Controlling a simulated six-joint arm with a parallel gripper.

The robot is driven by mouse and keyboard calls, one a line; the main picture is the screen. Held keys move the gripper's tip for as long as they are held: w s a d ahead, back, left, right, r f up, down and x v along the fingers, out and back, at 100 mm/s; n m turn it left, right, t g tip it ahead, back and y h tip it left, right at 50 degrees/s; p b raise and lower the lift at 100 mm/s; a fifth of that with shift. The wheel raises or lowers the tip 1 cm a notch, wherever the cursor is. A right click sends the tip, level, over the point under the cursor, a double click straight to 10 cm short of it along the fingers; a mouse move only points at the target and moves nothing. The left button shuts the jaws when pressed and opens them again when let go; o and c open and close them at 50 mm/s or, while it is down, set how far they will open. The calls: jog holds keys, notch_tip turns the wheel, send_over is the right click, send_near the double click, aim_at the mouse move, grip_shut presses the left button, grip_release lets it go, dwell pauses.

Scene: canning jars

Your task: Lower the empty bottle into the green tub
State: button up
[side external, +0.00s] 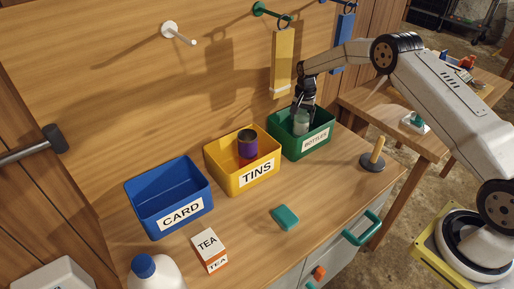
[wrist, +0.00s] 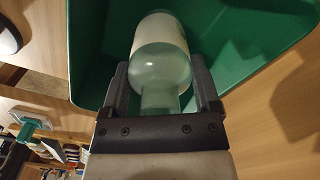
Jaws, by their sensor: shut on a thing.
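The empty bottle (side external: 301,122) is pale and translucent, with a whitish band. It is at the green tub (side external: 314,143), which is labelled BOTTLES, and its lower part is hidden by the tub's front wall. My gripper (side external: 304,106) points down over the tub and is shut on the bottle. In the wrist view the bottle (wrist: 161,55) has its neck between the two fingers (wrist: 160,92), with the green tub (wrist: 240,70) around its body. I cannot tell whether the bottle touches the tub floor.
The yellow TINS tub (side external: 222,168) holds a purple tin (side external: 247,143) and something red. The blue CARD tub (side external: 150,203) looks empty. A tea box (side external: 208,249), teal block (side external: 285,217), white jug (side external: 155,274) and wooden-handled tool (side external: 374,160) stand on the bench.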

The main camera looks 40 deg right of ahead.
jog(key=shift+f, duration=1.45)
dwell(1.4)
jog(key=o, duration=1.2)
jog(key=shift+c, duration=0.2)
jog(key=shift+r, duration=3.9)
